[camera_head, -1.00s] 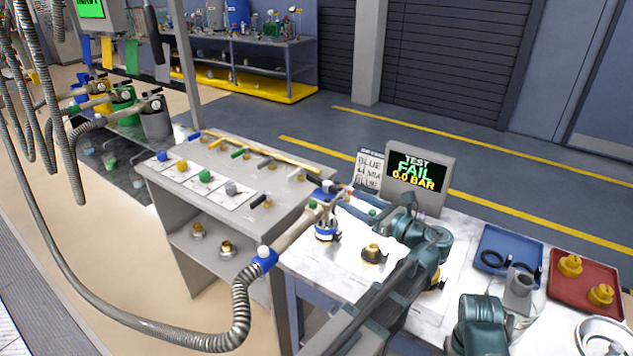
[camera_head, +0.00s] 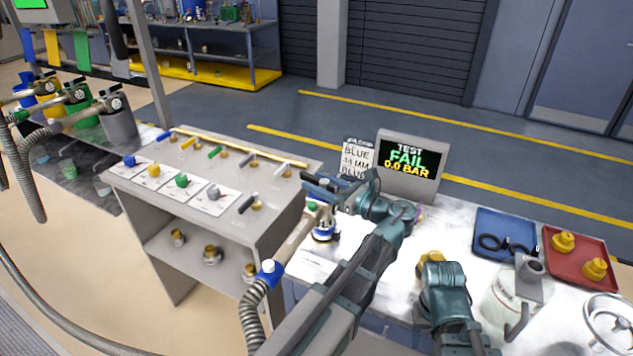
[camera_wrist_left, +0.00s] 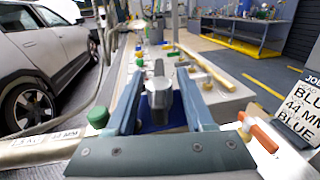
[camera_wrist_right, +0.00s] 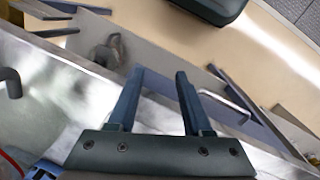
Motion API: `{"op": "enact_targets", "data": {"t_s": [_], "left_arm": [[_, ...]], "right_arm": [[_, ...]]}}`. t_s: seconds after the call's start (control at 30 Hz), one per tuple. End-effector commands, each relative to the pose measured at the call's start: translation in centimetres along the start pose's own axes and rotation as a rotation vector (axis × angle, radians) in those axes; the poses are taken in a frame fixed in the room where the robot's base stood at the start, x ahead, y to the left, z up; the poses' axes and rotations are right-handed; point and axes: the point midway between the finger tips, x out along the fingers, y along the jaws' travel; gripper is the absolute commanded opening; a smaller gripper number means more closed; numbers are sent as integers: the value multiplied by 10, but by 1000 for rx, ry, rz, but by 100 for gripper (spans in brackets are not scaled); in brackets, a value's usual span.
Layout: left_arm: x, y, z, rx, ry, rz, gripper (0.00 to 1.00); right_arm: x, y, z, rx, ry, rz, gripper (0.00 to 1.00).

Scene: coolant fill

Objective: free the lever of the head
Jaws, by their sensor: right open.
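The fill head (camera_head: 298,238), a pale barrel with a blue collar on a ribbed hose, slopes up to a blue-and-white neck (camera_head: 323,232). In the left wrist view, its green button (camera_wrist_left: 97,116) is left of the fingers and an orange-ended lever-like piece (camera_wrist_left: 260,134) is right of them. My left gripper (camera_head: 325,186) is just above the head; its fingers (camera_wrist_left: 160,68) are spread. A grey piece (camera_wrist_left: 160,92) shows between them; I cannot tell if they touch it. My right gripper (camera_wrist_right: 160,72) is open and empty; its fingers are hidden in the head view.
The test screen (camera_head: 410,166) reads FAIL, 0.0 BAR, beside a job card (camera_head: 357,158). A grey lever stand (camera_head: 130,185) is left. Blue (camera_head: 490,228) and red (camera_head: 578,252) trays and a handwheel (camera_head: 608,322) are on the table at right.

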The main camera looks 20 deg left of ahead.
Motion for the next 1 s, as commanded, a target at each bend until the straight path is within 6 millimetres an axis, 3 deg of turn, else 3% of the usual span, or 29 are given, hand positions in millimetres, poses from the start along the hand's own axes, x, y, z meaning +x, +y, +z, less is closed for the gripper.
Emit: {"op": "enact_targets", "data": {"t_s": [0.03,0.27,1.0], "left_arm": [[0,0,0,0,0,0,42],[0,0,0,0,0,0,0],[0,0,0,0,0,0,0]], "right_arm": [[0,0,0,0,0,0,50],[0,0,0,0,0,0,50],[0,0,0,0,0,0,50]]}}
